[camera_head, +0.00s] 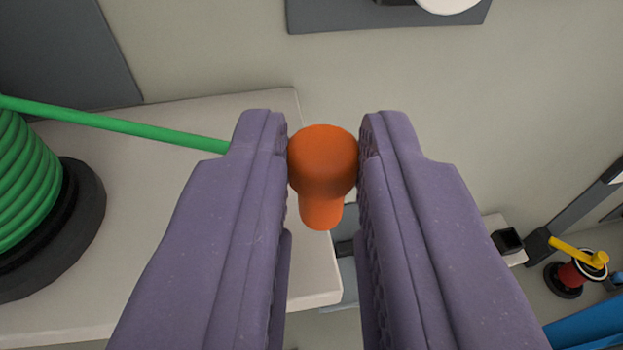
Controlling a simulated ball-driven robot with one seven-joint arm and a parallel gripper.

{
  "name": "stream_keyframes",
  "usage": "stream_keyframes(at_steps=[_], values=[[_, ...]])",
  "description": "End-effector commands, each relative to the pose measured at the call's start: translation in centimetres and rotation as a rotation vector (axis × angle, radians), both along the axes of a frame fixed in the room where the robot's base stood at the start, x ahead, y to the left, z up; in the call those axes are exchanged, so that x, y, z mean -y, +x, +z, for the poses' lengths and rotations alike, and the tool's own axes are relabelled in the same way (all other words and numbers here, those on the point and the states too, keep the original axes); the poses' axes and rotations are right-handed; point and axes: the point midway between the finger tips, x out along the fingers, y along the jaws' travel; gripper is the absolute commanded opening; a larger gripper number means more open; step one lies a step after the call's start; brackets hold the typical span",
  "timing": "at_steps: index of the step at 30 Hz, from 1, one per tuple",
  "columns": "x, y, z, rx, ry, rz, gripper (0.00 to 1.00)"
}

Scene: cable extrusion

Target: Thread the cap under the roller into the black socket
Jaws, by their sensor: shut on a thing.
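My gripper (323,140) has two purple fingers and is shut on the orange cap (321,175). The cap sits between the fingertips, with its wide rounded part between them and its narrower part pointing down in the picture. A green cable (130,126) runs from the left to behind the left finger; its link to the cap is hidden. A black square socket (509,240) is at the lower right, apart from the cap. A small red roller (574,274) with a yellow bar (575,251) is at the right edge, beyond the socket.
A green cable spool (25,185) on a black base (82,215) stands on a pale table (200,115) at the left. A blue part (590,325) is at the lower right corner. Grey floor between the table and the right-hand parts looks clear.

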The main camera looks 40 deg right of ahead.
Motion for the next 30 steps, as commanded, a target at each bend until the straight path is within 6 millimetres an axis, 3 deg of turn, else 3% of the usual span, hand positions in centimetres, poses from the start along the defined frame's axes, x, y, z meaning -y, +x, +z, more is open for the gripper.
stream_keyframes(at_steps=[8,30], values=[[1.6,-0.9,-0.5,0.001,-0.001,0.000,0.00],[10.6,-6.5,-0.4,0.001,0.000,-0.001,0.00]])
